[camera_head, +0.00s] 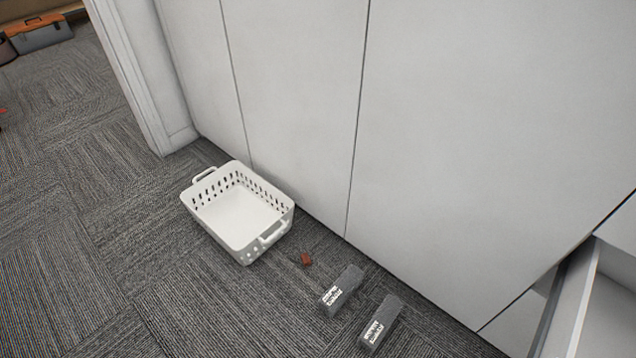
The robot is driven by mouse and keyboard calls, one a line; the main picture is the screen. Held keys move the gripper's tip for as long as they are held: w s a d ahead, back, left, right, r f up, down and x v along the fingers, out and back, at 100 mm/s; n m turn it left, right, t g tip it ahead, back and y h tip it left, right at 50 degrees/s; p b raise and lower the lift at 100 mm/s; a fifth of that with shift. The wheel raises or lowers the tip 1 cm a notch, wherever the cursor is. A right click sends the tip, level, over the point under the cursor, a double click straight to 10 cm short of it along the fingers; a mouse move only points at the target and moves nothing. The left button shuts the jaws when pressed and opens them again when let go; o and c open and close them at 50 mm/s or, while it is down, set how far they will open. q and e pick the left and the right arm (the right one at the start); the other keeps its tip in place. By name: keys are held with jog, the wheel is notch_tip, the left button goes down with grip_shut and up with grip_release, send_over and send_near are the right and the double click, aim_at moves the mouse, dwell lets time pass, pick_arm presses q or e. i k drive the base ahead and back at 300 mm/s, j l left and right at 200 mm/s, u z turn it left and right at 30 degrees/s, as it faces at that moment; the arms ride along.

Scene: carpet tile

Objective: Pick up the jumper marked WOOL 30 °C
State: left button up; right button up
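No thing that I can clearly tell is a jumper shows in the head view. Neither of my grippers is in view.
A small reddish-brown object (306,259) lies between basket and blocks. White panels (295,90) run behind them. An open white drawer-like part (572,310) juts in at lower right. A grey and orange box (40,36) stands far left.

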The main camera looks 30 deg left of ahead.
aim_at(333, 299)
jog(key=u, duration=0.65)
jog(key=i+j+z, duration=0.25)
jog(key=j, duration=0.25)
jog(key=i+j+z, duration=0.1)
jog(key=j+z, duration=0.2)
jog(key=j, duration=0.2)
jog(key=i+j+z, duration=0.1)
jog(key=j+z, duration=0.15)
jog(key=j, duration=0.3)
jog(key=j+z, duration=0.3)
jog(key=j, duration=0.3)
